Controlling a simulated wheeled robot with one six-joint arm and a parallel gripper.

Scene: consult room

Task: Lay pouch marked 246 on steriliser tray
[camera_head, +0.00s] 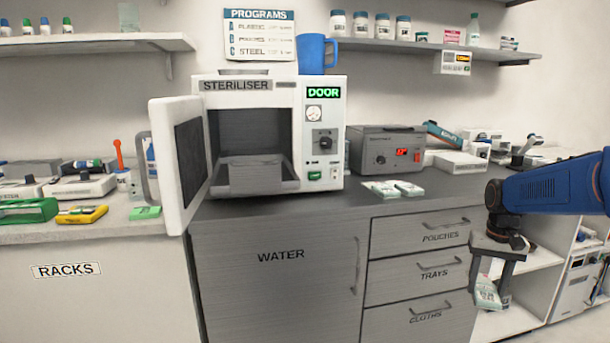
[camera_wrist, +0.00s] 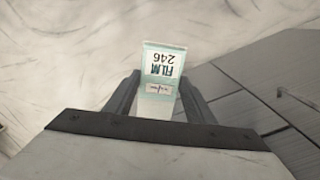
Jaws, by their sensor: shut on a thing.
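My gripper (camera_head: 490,268) is at the right in the head view, in front of the counter's right end. It is shut on a pale green and white pouch (camera_head: 487,294), which hangs below the fingers. I see nothing lying on the tray.
Other pale green pouches (camera_head: 393,189) lie on the counter right of the steriliser, before a grey box with a red display (camera_head: 388,150). Drawers (camera_head: 420,233) and a cupboard (camera_head: 278,280) are shut below. Open shelves (camera_head: 535,265) stand at right.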

